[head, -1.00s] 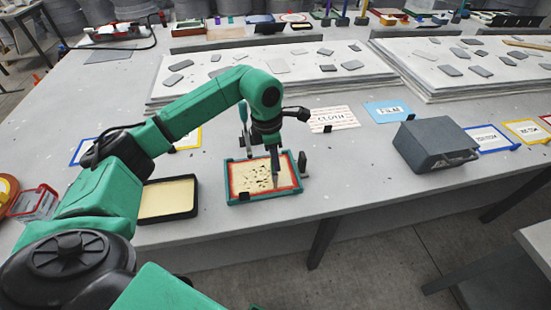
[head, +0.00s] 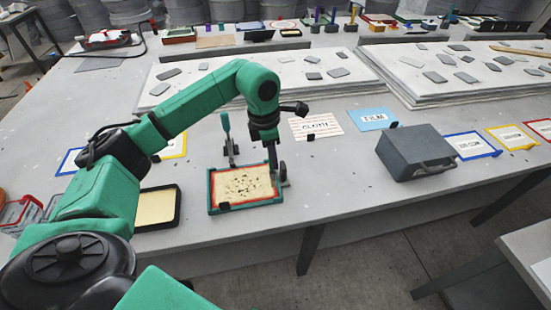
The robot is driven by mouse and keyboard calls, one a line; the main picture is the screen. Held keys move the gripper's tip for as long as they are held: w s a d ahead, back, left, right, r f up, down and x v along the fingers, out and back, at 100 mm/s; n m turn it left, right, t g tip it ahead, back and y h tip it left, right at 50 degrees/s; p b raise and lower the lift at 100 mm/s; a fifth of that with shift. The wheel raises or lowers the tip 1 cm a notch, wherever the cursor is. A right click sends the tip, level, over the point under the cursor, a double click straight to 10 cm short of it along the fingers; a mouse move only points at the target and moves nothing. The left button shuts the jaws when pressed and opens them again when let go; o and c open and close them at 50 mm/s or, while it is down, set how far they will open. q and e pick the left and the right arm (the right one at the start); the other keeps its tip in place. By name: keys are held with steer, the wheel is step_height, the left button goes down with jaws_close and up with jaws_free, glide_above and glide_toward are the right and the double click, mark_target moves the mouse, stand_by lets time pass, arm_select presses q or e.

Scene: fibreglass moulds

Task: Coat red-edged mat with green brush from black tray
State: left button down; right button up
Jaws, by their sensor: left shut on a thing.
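The red-edged mat (head: 245,186) lies in a teal frame with black clips at the table's front. Its cream surface carries small dark specks, mostly around the middle. The black tray (head: 178,209), holding a smooth cream layer, is to its left, partly behind my left arm. My left gripper (head: 271,146) points down over the mat's far right corner, shut on a slim tool (head: 273,160). The tool's colour and kind are hard to make out, and I cannot tell whether its tip touches the mat. A teal-handled tool (head: 226,124) stands upright behind the frame. My right gripper is out of view.
A dark stand (head: 283,174) is close at the frame's right side. A grey box (head: 415,152) is farther right. A CLOTH card (head: 314,125) and a blue card (head: 373,119) lie behind. Stacked pale sheets (head: 310,78) fill the back. Table between frame and box is clear.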

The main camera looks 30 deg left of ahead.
arm_select(q)
step_height(320, 180, up, 3)
steer(key=shift+w+d+r+p, duration=0.15)
steer(key=shift+r+p, duration=0.05)
steer(key=shift+p, duration=0.75)
steer(key=shift+r, duration=0.3)
